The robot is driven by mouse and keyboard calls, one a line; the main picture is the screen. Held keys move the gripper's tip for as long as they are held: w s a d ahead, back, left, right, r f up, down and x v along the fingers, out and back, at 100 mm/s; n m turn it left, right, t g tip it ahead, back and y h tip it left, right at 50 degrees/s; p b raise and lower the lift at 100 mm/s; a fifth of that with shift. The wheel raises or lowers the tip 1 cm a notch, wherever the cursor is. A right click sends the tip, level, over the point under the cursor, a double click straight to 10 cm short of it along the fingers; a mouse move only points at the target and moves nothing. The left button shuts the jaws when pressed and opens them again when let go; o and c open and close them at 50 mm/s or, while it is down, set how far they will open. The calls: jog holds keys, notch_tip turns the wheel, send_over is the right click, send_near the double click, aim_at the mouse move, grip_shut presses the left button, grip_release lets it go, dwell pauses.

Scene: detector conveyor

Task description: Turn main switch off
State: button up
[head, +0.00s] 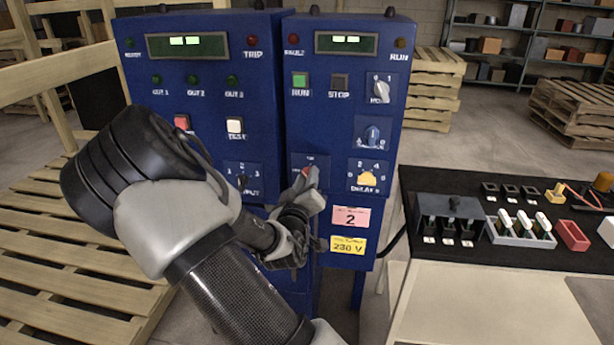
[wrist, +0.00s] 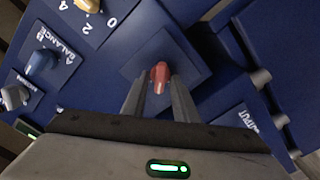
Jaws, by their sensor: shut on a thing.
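The main switch is a small red knob (wrist: 160,72) on a dark blue square plate (wrist: 185,55) of the blue cabinet. My gripper (wrist: 160,86) is shut on this knob, one finger on each side of it. In the head view my gripper (head: 309,178) reaches the lower left part of the right cabinet (head: 340,112), over the switch plate. There the fingers and wrist hide most of the knob. The label on the plate is too small to read.
Other knobs sit close by: a yellow one (head: 367,178), a blue one (head: 371,134) and a grey one (head: 381,90). A green RUN button (head: 300,80) is above. A left cabinet (head: 205,70) adjoins. A black-topped bench (head: 470,262) stands right; pallets lie left.

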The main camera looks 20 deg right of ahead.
jog(key=n+p, duration=0.1)
jog(key=n, duration=0.4)
jog(key=n+p, duration=0.2)
jog(key=n, duration=0.3)
jog(key=shift+a+f, duration=0.1)
jog(key=shift+f, duration=0.1)
dwell(0.5)
jog(key=o, duration=0.7)
jog(key=shift+c, duration=0.2)
jog(key=p+v, duration=0.6)
jog(key=v, duration=1.1)
jog(key=shift+s+a, duration=0.2)
